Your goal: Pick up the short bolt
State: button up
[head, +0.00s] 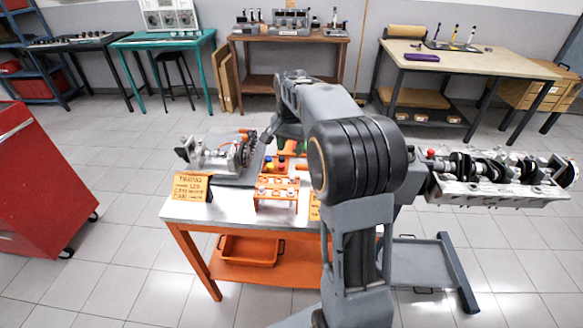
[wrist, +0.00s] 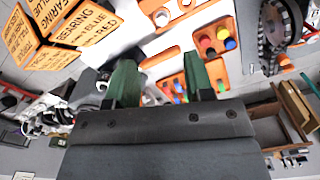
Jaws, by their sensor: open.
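My gripper (wrist: 158,68) is open, with its two dark green fingers apart and nothing held between them in the wrist view. Beyond the fingers is an orange tray (wrist: 193,46) with red, yellow and blue round-topped pieces. More small coloured pieces lie in another orange tray near the fingertips, partly covered by them. I cannot tell which piece, if any, is the short bolt. In the head view my arm hides the gripper and part of the work table (head: 235,211).
An orange rack (head: 276,184) and a lettered sign (head: 190,187) stand at the table's front. A metal assembly (head: 215,155) sits at the back left. An engine block with a crankshaft (head: 500,188) is to the right. A red cabinet (head: 40,190) stands left, with clear floor between.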

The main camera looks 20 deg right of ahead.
send_over(292, 177)
jog(key=f, duration=0.7)
jog(key=shift+s+a+f, duration=0.15)
jog(key=shift+a+f, duration=0.1)
jog(key=shift+f, duration=0.1)
jog(key=shift+d+f+p, duration=0.15)
jog(key=shift+f+p, duration=0.05)
jog(key=shift+f, duration=1.15)
jog(key=shift+d+f+p, duration=0.1)
jog(key=shift+f+p, duration=0.1)
jog(key=shift+f, duration=1.15)
grip_shut()
